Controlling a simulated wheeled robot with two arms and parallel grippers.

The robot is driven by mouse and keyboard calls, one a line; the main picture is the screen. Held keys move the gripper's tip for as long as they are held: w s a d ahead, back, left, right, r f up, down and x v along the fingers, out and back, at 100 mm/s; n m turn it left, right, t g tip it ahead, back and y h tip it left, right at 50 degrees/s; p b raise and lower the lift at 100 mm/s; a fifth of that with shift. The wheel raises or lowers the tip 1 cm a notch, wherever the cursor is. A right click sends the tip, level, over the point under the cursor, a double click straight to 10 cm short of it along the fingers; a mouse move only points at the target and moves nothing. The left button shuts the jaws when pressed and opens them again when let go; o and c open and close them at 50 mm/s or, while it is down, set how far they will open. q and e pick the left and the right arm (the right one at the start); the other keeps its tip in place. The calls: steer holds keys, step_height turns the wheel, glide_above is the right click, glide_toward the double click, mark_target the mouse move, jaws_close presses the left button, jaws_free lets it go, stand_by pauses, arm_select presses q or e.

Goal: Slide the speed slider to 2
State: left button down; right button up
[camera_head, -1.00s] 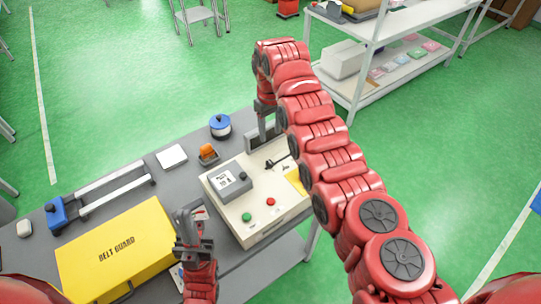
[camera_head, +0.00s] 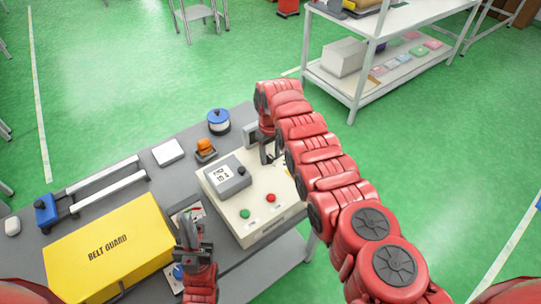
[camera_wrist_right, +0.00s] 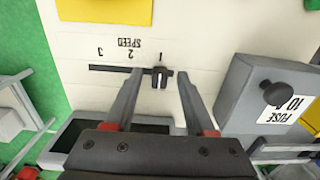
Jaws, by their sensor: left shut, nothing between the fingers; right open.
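The speed slider's dark knob (camera_wrist_right: 160,77) sits in its slot at the mark 1 in the right wrist view. The slot (camera_wrist_right: 105,68) runs left from there past the marks 2 and 3, with the word SPEED upside down. My right gripper (camera_wrist_right: 160,72) is open, one finger on either side of the knob in the picture; contact is not visible. In the head view my right gripper (camera_head: 268,152) is over the far side of the cream control box (camera_head: 235,205), and the slider is hidden there. My left gripper (camera_head: 190,222) is shut and empty, left of the box.
The grey fuse box (camera_head: 228,178) stands on the control box, right of the slider in the wrist view (camera_wrist_right: 262,88). Green (camera_head: 244,213) and red (camera_head: 270,198) buttons are near the front. A yellow belt guard (camera_head: 108,250) lies to the left.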

steer(key=shift+c, duration=0.3)
jaws_close()
stand_by(1.1)
